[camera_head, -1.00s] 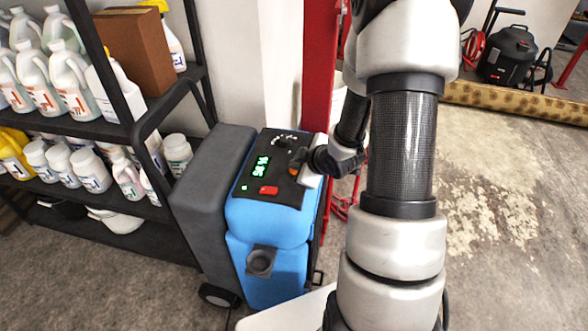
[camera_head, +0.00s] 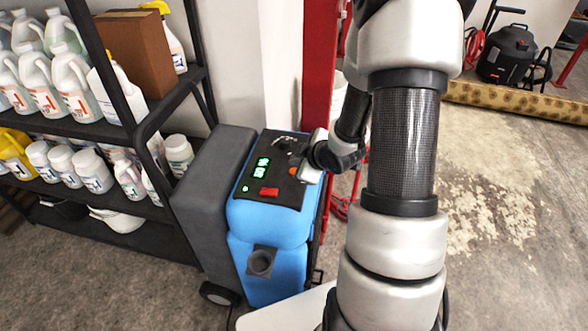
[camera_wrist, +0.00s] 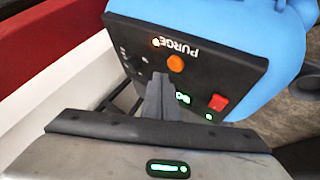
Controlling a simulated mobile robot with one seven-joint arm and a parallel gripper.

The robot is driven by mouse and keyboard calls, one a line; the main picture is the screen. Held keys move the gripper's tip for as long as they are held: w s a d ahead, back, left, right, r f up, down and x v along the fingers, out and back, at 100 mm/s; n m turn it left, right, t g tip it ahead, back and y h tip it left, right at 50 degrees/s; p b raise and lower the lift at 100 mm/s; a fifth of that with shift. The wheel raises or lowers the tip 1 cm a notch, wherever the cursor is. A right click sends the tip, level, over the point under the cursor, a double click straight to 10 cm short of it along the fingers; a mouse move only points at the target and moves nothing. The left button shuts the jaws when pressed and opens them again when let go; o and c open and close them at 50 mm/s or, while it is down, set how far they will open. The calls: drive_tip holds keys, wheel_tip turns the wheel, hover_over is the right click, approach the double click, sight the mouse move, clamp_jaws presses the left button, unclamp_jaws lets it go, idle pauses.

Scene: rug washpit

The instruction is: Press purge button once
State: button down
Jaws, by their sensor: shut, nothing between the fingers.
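The blue machine (camera_head: 268,222) has a black control panel (camera_head: 246,186) on its top. The orange button (camera_head: 293,171) sits near the panel's right edge; in the wrist view the round orange button (camera_wrist: 176,63) is beside the white word PURGE. I cannot tell whether the tips touch the panel.
A red switch (camera_head: 269,191) and a green-lit display (camera_head: 262,166) share the panel; my fingers partly hide the display in the wrist view. A black shelf (camera_head: 115,129) with bottles and tubs stands left. A red post (camera_head: 318,75) rises behind. Open floor lies right.

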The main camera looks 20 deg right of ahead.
drive_tip(key=shift+r+p, duration=1.5)
drive_tip(key=shift+r, duration=0.7)
